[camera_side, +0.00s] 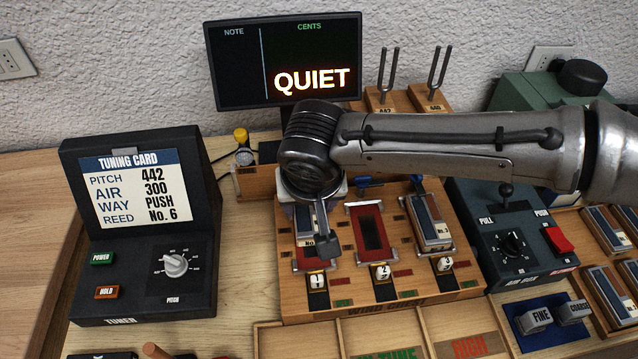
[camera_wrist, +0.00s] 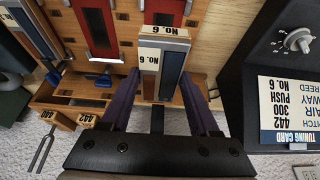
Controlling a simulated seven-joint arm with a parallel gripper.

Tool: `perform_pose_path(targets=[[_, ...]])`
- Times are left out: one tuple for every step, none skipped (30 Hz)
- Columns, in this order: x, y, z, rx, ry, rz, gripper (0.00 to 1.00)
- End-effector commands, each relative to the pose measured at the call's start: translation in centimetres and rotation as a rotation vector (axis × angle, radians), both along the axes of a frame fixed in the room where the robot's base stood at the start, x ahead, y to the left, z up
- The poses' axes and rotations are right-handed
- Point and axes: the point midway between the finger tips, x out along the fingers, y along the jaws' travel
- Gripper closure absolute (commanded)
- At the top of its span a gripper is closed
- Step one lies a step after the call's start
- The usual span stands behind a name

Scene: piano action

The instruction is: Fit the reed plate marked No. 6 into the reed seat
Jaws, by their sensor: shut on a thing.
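The reed plate marked No. 6 (camera_wrist: 172,72) is pinched between the two fingers of my gripper (camera_wrist: 160,78) in the wrist view; its pale No. 6 labels are readable. In the side view the plate (camera_side: 306,230) is partly hidden by my gripper (camera_side: 322,240). It is over the left reed seat (camera_side: 308,261), lined up roughly lengthwise, with the seat's red end showing beyond it. I cannot tell whether it is down in the seat or just above it. The middle reed seat (camera_side: 373,230) is empty, its dark slot bare. The right seat holds another reed plate (camera_side: 431,221).
The tuning card (camera_side: 134,192) reads pitch 442, air 300, way push, reed No. 6. The display (camera_side: 287,62) reads QUIET. Numbered keys (camera_side: 318,281) stand in front of the seats. The air box (camera_side: 512,235) is close on the right, with more plates (camera_side: 607,285) beyond.

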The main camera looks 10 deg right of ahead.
Motion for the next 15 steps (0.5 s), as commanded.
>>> perform_pose_path(targets=[[0.0,0.0,-0.4,-0.001,0.0,0.0,1.0],[0.0,0.0,-0.6,-0.001,0.0,0.001,1.0],[0.0,-0.1,-0.9,-0.002,0.001,0.0,1.0],[0.0,-0.1,-1.2,-0.002,0.001,0.0,1.0],[0.0,-0.1,-1.5,-0.001,0.001,0.001,1.0],[0.0,-0.1,-1.9,-0.001,0.001,0.0,1.0],[0.0,-0.1,-2.1,-0.002,0.001,-0.001,1.0],[0.0,-0.1,-2.4,-0.003,0.001,-0.001,1.0],[0.0,-0.1,-2.8,-0.003,0.001,-0.001,1.0],[0.0,-0.1,-3.1,-0.002,0.001,0.0,1.0],[0.1,-0.1,-3.3,-0.002,0.0,0.0,1.0],[0.1,-0.1,-3.6,-0.003,0.001,0.0,1.0],[0.0,-0.1,-3.8,-0.002,0.001,0.0,1.0],[0.0,-0.1,-4.1,-0.002,0.0,-0.001,1.0],[0.1,-0.1,-4.3,-0.001,0.0,0.0,1.0]])
